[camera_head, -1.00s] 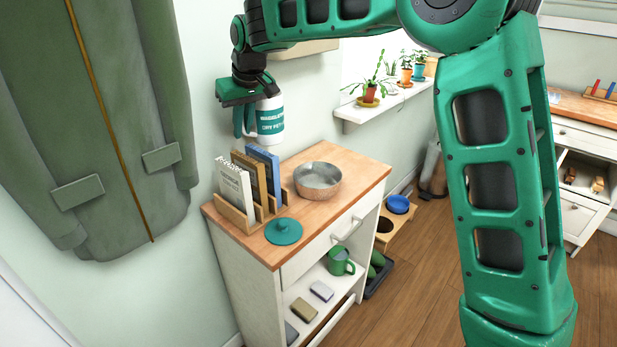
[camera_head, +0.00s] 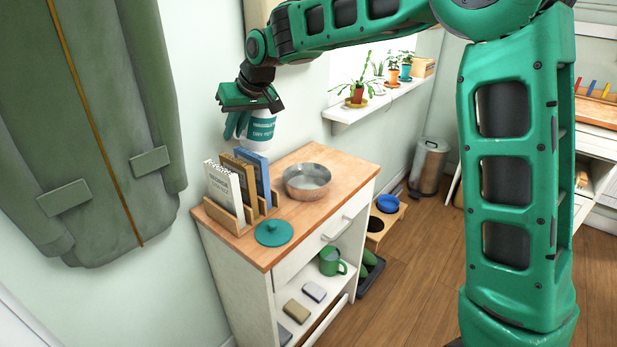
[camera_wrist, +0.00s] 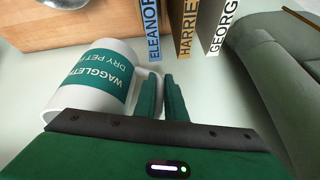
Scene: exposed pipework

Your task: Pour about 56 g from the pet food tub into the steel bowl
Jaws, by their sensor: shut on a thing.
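The pet food tub (camera_head: 259,130) is white with a teal label. My gripper (camera_head: 240,122) is shut on its handle and holds the tub in the air, above and behind the book rack. In the wrist view the tub (camera_wrist: 97,80) lies left of the gripper fingers (camera_wrist: 164,98), which close on its handle. The tub looks slightly tilted in the head view; its contents are hidden. The steel bowl (camera_head: 307,182) stands on the cabinet top, to the right of and below the tub. A corner of the bowl (camera_wrist: 66,2) shows at the top of the wrist view.
A wooden rack with several books (camera_head: 240,187) stands left of the bowl. A teal lid (camera_head: 273,233) lies on the cabinet top (camera_head: 335,163) near its front. A shelf with potted plants (camera_head: 360,112) is on the wall to the right. A coat (camera_head: 95,120) hangs at left.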

